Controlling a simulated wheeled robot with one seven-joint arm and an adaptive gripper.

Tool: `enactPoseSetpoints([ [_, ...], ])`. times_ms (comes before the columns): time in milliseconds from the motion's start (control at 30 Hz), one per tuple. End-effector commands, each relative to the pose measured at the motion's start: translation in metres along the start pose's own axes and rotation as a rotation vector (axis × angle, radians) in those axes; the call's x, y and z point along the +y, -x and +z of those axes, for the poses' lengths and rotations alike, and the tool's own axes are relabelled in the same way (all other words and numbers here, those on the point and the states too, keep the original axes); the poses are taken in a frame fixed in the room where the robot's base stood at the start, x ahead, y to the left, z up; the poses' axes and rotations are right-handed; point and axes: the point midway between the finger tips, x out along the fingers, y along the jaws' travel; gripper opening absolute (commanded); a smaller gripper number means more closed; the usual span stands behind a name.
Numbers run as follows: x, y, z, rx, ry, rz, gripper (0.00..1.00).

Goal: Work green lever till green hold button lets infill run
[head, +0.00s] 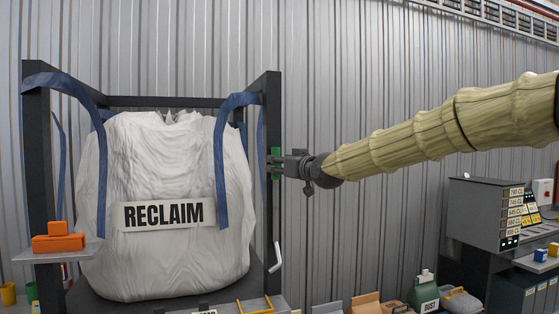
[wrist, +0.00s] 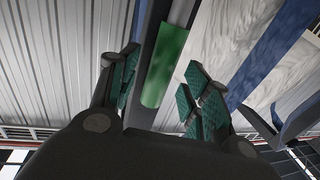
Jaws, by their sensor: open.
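A green bar, likely the green lever (wrist: 166,66), lies along a dark post in the wrist view. It shows in the head view as a small green patch (head: 276,155) on the frame's right post. My gripper (head: 271,165) is at that post, reaching in from the right. In the wrist view my gripper (wrist: 164,88) is open, with textured green pads on both sides of the bar. A gap shows between the bar and the pads; I cannot tell whether they touch elsewhere. I cannot make out a green hold button.
A white bulk bag marked RECLAIM (head: 160,250) hangs by blue straps in the dark frame (head: 273,110). Orange blocks (head: 57,241) sit on a left shelf (head: 60,256). A white handle (head: 276,258) is below my gripper. A grey control box (head: 483,212) stands right.

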Motion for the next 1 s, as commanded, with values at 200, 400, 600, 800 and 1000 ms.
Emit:
enactPoseSetpoints([
  [200, 0.0006, -0.0098, 0.0000, 0.000, -0.001, 0.001, 0.48],
  [400, 0.0003, -0.0105, 0.0003, 0.000, 0.000, 0.000, 0.48],
  [600, 0.0002, -0.0103, 0.0001, 0.000, 0.000, 0.000, 0.26],
  [800, 0.0004, -0.0103, 0.0000, 0.001, 0.000, 0.000, 0.00],
  [1000, 0.0010, -0.0109, 0.0009, 0.005, 0.000, 0.000, 0.00],
])
